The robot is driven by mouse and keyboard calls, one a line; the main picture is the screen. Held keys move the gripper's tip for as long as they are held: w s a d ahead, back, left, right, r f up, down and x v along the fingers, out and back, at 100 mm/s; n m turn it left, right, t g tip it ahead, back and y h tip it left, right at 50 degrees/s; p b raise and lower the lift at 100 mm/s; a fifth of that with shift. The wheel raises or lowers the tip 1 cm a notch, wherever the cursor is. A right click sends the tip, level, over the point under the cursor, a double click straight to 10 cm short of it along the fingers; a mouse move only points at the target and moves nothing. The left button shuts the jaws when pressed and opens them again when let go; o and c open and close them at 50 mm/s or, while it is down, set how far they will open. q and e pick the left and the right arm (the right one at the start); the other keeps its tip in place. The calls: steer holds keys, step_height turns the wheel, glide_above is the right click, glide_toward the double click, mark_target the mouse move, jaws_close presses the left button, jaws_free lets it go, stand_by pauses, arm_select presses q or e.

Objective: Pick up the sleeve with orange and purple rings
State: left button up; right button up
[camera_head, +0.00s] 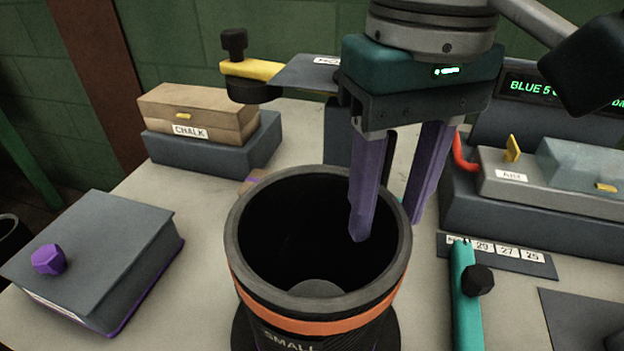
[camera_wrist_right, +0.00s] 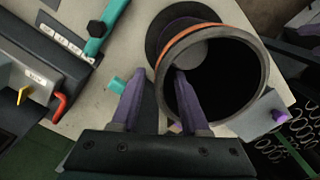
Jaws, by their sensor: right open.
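The sleeve (camera_head: 315,318) is a dark, wide, hollow cylinder standing upright with its open mouth up. One finger is over or inside the mouth and the other is outside the wall. In the right wrist view the sleeve (camera_wrist_right: 250,62) has its rim between the open fingertips (camera_wrist_right: 159,70). My left gripper is not in view.
A grey book-like box (camera_head: 95,250) with a purple knob lies left. A chalk box (camera_head: 195,112) stands on a grey block behind it. A teal bar (camera_head: 465,300) with a black knob stands right, before a grey device (camera_head: 550,185) with a red hook.

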mark_target(383, 242)
step_height(383, 242, down, 5)
steer(key=shift+s+d+r, duration=0.1)
steer(key=shift+s+r, duration=0.05)
steer(key=shift+c, duration=0.2)
jaws_close()
steer(key=shift+r, duration=0.1)
stand_by(1.1)
